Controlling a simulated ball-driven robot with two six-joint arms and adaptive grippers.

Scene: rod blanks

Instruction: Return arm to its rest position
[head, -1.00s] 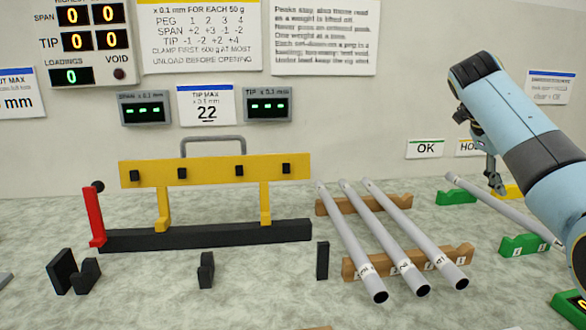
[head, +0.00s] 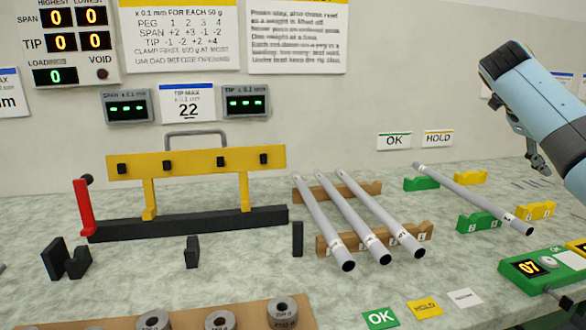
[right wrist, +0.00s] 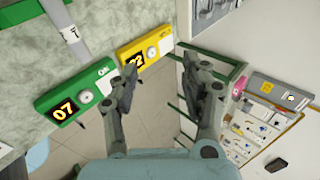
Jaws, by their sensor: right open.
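My right arm comes in from the right in the head view, with its gripper (head: 538,160) above the table near the green rack. In the right wrist view the two fingers of the right gripper (right wrist: 160,72) stand apart with nothing between them. Three grey rods lie side by side on the brown rack (head: 421,230): a left rod (head: 322,220), a middle rod (head: 352,218) and a right rod (head: 380,214). A fourth rod (head: 470,196) lies on the green rack (head: 480,222), clear of the gripper. My left gripper is out of view.
A yellow frame (head: 200,165) with a red lever (head: 84,210) stands at the left. Several weights (head: 283,308) sit at the front edge. A green counter box (head: 545,268) is at the right. The right wrist view shows floor beyond the table and a shelf (right wrist: 205,75).

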